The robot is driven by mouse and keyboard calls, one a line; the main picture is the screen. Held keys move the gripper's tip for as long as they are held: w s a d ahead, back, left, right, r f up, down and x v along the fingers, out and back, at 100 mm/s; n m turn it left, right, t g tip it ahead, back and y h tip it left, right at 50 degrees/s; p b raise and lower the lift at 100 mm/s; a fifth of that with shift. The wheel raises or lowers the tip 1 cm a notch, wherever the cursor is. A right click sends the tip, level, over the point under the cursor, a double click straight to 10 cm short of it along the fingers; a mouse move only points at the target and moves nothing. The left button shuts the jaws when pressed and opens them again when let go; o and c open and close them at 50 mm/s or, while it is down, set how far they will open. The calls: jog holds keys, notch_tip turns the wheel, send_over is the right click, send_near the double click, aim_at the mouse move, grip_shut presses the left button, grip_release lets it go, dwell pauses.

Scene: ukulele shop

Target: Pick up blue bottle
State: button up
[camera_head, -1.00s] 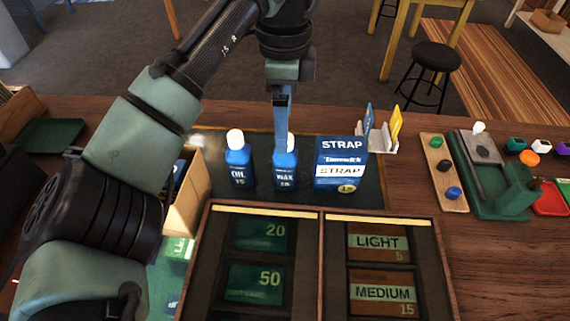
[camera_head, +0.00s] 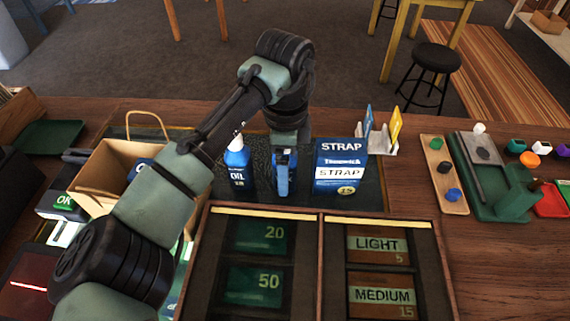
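Two blue bottles stand on the dark mat at the back of the counter. The OIL bottle (camera_head: 237,164) has a white cap, and my arm partly covers its upper left. The second bottle, labelled WAX in the earlier frame, is almost wholly hidden behind my gripper (camera_head: 283,188). My gripper points down in front of or around that second bottle, between the OIL bottle and the STRAP box. Its fingers overlap the bottle in this view, so I cannot tell whether they are open or shut on it.
A blue and white STRAP box (camera_head: 340,168) stands close on the right of my gripper. Behind it is a card holder (camera_head: 381,141). A paper bag (camera_head: 108,168) stands at left. A divided tray (camera_head: 322,275) lies in front. A wooden strip (camera_head: 444,178) with coloured pieces is at right.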

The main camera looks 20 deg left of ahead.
grip_shut()
dwell(0.3)
jog(key=shift+r, duration=0.15)
